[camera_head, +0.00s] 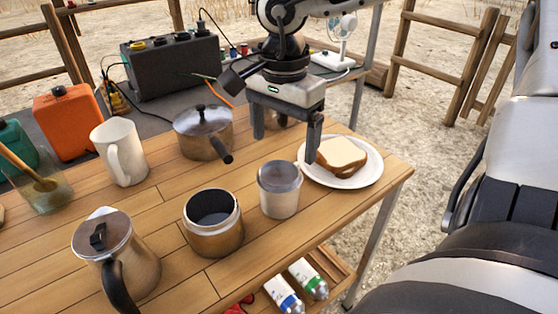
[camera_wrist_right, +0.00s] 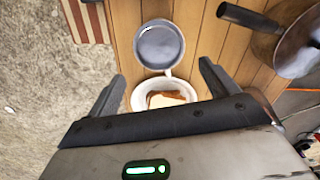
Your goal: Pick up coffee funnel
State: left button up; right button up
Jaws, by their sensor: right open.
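The coffee funnel (camera_head: 280,190) looks like a grey metal cup standing upright on the wooden table, at the table's near right part. It also shows in the right wrist view (camera_wrist_right: 160,45) as a round grey opening seen from above, beyond the fingertips. My right gripper (camera_head: 286,142) points down above the table, behind the funnel and close to the plate in the head view. Its two fingers are apart with nothing between them, and it does not touch the funnel. In the wrist view, my right gripper (camera_wrist_right: 162,75) frames the plate's area. My left gripper is not in view.
A plate (camera_head: 370,176) with a sandwich (camera_head: 341,155) is right of the funnel. An open metal pot base (camera_head: 213,232) and a lidded jug (camera_head: 125,265) stand left and nearer. The table's edge is close.

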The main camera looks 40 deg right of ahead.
aim_at(281, 178)
jog(key=f, duration=0.5)
jog(key=shift+a, duration=0.25)
jog(key=c, duration=1.1)
jog(key=shift+o, duration=0.2)
jog(key=shift+r, duration=0.2)
